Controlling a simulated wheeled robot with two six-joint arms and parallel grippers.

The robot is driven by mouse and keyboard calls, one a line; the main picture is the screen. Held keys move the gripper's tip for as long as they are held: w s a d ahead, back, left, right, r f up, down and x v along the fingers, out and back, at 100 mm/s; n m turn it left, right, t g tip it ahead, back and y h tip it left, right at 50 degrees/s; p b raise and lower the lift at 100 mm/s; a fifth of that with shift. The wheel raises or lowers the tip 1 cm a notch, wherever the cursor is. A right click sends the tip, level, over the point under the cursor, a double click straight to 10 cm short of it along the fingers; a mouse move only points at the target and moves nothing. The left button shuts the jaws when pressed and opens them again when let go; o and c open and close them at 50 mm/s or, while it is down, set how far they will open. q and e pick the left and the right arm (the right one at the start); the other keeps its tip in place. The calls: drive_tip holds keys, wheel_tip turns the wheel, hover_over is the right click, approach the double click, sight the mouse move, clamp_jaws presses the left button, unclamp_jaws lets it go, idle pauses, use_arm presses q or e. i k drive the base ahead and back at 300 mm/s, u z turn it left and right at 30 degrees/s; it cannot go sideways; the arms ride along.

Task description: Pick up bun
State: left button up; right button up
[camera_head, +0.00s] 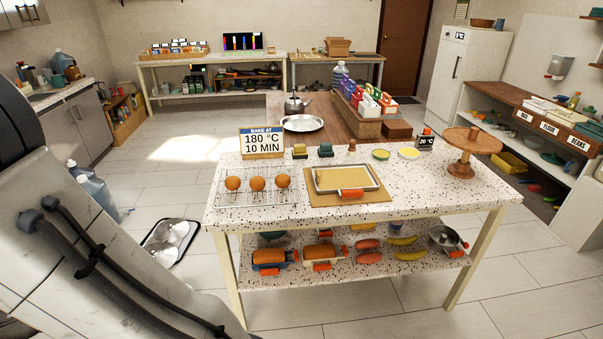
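Three round, golden-brown buns sit in a row on a wire cooling rack (258,201) at the left of the speckled table. They are the left bun (233,183), the middle bun (257,184) and the right bun (283,181). They stand a little apart from one another. Neither of my grippers is in view. Only a large grey part of my own body, with dark cables, fills the left edge of the view.
A sign (262,142) reads 180 °C, 10 MIN. A wooden stand (466,160) is at the right. The lower shelf (300,280) holds loaves and bananas.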

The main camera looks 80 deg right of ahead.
sight(232, 183)
drive_tip(key=z, duration=1.7)
drive_tip(key=i, duration=1.65)
